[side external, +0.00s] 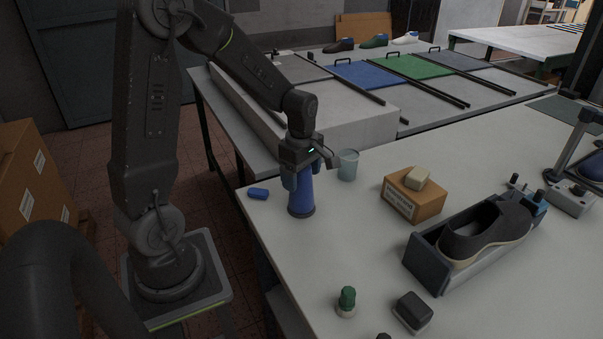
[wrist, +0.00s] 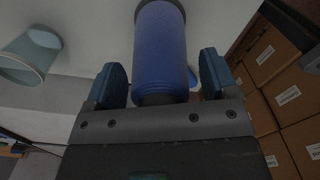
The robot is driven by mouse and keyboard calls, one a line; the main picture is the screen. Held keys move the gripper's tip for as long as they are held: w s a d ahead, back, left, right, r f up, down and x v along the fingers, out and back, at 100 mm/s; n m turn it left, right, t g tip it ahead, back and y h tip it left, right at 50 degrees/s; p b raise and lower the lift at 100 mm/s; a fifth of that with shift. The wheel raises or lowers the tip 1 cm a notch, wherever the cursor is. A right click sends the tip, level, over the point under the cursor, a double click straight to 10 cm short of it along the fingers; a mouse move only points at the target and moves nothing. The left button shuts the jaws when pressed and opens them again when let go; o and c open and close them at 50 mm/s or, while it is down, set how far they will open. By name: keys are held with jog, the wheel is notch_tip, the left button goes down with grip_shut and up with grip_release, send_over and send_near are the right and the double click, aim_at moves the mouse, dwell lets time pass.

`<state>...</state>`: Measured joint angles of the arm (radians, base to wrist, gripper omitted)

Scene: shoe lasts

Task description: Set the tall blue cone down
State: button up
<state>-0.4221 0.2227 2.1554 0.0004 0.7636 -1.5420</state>
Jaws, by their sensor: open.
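The tall blue cone (side external: 301,192) stands upright on the white table near its left edge, its dark base ring on the tabletop. My gripper (side external: 303,180) is above it, pointing down, with its fingers around the cone's upper part. In the wrist view the cone (wrist: 161,50) lies between the two blue finger pads of my gripper (wrist: 158,80). A gap shows on each side, so the jaws are open and clear of it. The cone's top is hidden by the gripper in the side view.
A pale cup (side external: 348,165) stands close to the right of the cone. A small blue piece (side external: 258,193) lies to its left by the table edge. A cardboard box (side external: 413,197), a shoe in a holder (side external: 482,232) and a green-topped brush (side external: 347,302) stand farther right and in front.

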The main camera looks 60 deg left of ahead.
notch_tip(320, 180, up, 12)
jog(key=s+d+r+m+t, duration=0.1)
jog(key=s+d+m+t, duration=0.1)
jog(key=s+d+m, duration=0.4)
jog(key=s+d+r+m+t, duration=0.2)
jog(key=s+d+m, duration=0.4)
jog(key=m, duration=1)
jog(key=shift+s+d+t, duration=0.35)
jog(key=shift+d+t, duration=0.45)
jog(key=shift+d, duration=0.4)
